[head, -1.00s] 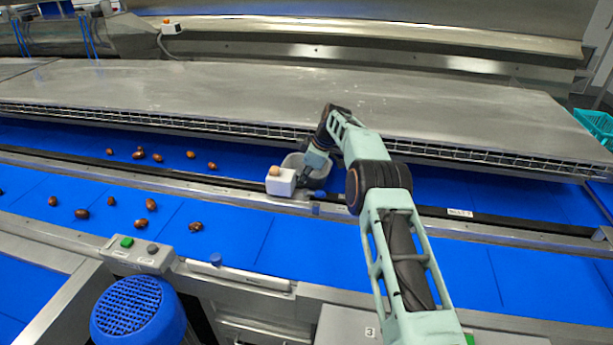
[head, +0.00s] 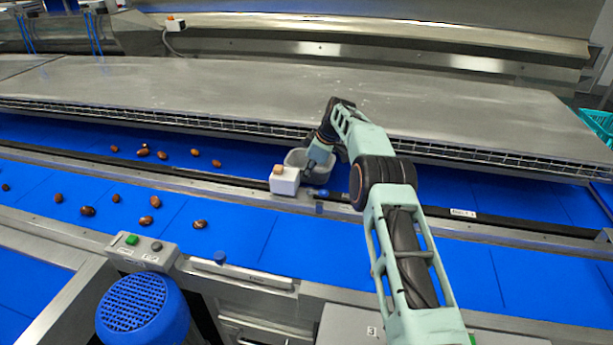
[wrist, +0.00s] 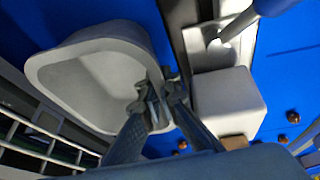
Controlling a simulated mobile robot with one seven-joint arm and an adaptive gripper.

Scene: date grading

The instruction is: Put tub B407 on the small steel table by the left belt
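A grey tub (head: 295,157) is at the far blue belt, beside a white box on the rail. No label on it can be read, so I cannot tell whether it is B407. In the wrist view the tub (wrist: 100,45) shows its open top, empty inside as far as I can see. My gripper (wrist: 160,98) has its fingers close together on either side of the tub's wall at the rim. In the head view my arm partly hides the gripper and tub. I cannot make out the small steel table.
The white box (head: 284,181) stands close to the tub. Several brown dates (head: 149,202) lie on the belts to the left. A wide steel deck (head: 230,90) overhangs behind. A control box (head: 143,252) and blue motor (head: 143,308) are in front; a teal crate (head: 598,125) is far right.

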